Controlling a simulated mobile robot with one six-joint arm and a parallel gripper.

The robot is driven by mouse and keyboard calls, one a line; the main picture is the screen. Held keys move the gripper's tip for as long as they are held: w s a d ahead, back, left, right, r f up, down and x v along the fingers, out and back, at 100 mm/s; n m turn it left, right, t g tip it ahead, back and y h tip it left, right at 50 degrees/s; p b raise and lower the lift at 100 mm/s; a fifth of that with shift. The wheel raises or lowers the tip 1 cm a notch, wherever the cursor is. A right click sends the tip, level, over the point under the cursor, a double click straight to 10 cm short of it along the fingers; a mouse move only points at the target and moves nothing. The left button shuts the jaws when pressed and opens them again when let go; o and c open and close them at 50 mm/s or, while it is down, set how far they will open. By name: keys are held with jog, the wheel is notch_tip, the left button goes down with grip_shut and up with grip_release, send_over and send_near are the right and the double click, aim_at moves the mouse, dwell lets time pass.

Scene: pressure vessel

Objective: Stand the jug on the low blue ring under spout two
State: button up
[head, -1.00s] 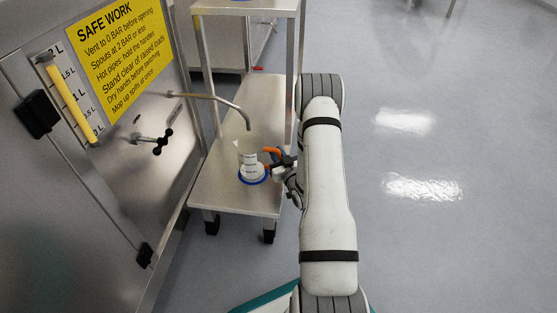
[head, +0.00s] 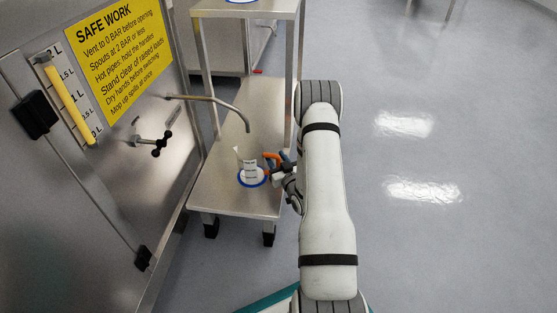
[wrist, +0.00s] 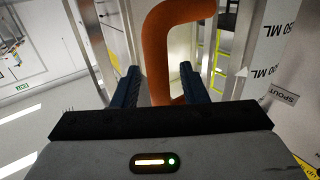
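The white jug (head: 250,165) with an orange handle (head: 270,160) stands upright over the low blue ring (head: 242,183) on the steel trolley shelf. Its base appears to rest on the ring, inside the blue rim. The bent spout (head: 230,105) ends above and slightly behind the jug. My gripper (head: 284,160) is at the jug's right, by the handle. In the wrist view the handle (wrist: 165,50) stands between the two dark blue fingers (wrist: 158,80), which are apart, with a gap showing on the left. The jug's white wall with ML markings (wrist: 276,50) is at right.
A steel vessel panel with a yellow safety sign (head: 115,55), a level gauge (head: 68,100) and a black-handled valve (head: 158,145) is on the left. The trolley's upper shelf (head: 270,8) and posts stand behind the jug. Open floor (head: 460,150) lies on the right.

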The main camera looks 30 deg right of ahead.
jog(key=s+p, duration=0.4)
jog(key=s, duration=0.8)
jog(key=w+r+g, duration=0.1)
jog(key=w, duration=0.1)
jog(key=w+a+r+n+g, duration=0.1)
jog(key=w+r+g, duration=0.1)
jog(key=w+a+r+n+g, duration=0.1)
jog(key=w+r, duration=0.1)
jog(key=shift+r, duration=0.2)
jog(key=s+a+r+g+h, duration=0.1)
jog(key=a+r+g, duration=0.35)
jog(key=r, duration=0.35)
jog(key=s+a+r+g, duration=0.2)
jog(key=s+a+r, duration=0.2)
jog(key=s, duration=0.4)
jog(key=s+a+r+m+g, duration=0.1)
jog(key=s+a+r+g, duration=0.2)
jog(key=s+r, duration=0.3)
jog(key=s+a+r+m+g+y, duration=0.1)
jog(key=s+a+r+g, duration=0.2)
jog(key=s, duration=0.7)
notch_tip(320, 180, up, 2)
jog(key=shift+s+a, duration=0.3)
jog(key=shift+a, duration=0.5)
jog(key=shift+g, duration=0.25)
